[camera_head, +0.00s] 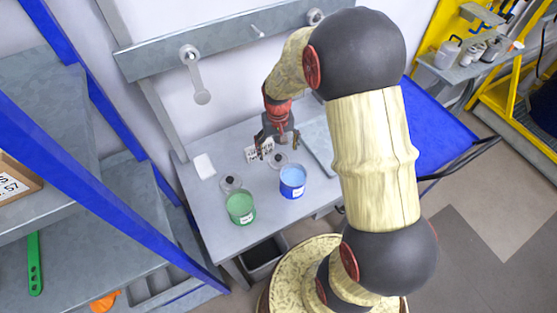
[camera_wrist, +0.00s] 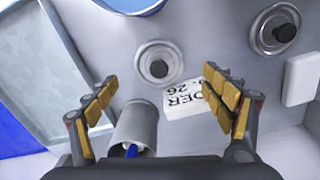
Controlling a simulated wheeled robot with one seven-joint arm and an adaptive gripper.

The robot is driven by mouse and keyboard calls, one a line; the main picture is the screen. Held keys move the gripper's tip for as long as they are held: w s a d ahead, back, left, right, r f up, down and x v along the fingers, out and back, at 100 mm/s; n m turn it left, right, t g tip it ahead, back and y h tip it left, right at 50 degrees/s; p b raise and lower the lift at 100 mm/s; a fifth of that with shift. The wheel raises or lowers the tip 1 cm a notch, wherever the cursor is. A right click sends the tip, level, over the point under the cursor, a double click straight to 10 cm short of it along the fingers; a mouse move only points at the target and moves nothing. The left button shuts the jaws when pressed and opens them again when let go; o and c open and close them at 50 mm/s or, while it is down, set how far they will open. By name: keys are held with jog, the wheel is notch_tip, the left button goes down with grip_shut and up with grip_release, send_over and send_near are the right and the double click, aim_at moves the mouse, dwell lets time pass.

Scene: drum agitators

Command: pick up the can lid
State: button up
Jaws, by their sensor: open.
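Two grey round lids with black knobs lie on the grey table. One lid (camera_head: 279,159) is close to the blue can (camera_head: 292,181); it also shows in the wrist view (camera_wrist: 145,74), ahead of my gripper's fingertips. The other lid (camera_head: 231,184) lies by the green can (camera_head: 241,207) and shows at the upper right of the wrist view (camera_wrist: 265,38). My gripper (camera_head: 277,147) is open and empty above the table, its fingers spread on both sides in the wrist view (camera_wrist: 162,97). Neither lid is between the fingertips in contact.
A white lettered block (camera_wrist: 185,100) and a grey cup (camera_wrist: 137,122) with something blue inside stand near the fingers. A white box (camera_head: 204,165) lies at the table's left. A grey tray (camera_wrist: 62,75) lies on the other side. A blue-framed shelf (camera_head: 120,240) stands left.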

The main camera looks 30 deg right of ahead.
aim_at(278, 156)
notch_tip(278, 156, down, 5)
jog(key=shift+r+b, duration=0.2)
jog(key=shift+b, duration=0.15)
jog(key=shift+s, duration=0.1)
jog(key=shift+c, duration=0.7)
jog(key=c, duration=0.9)
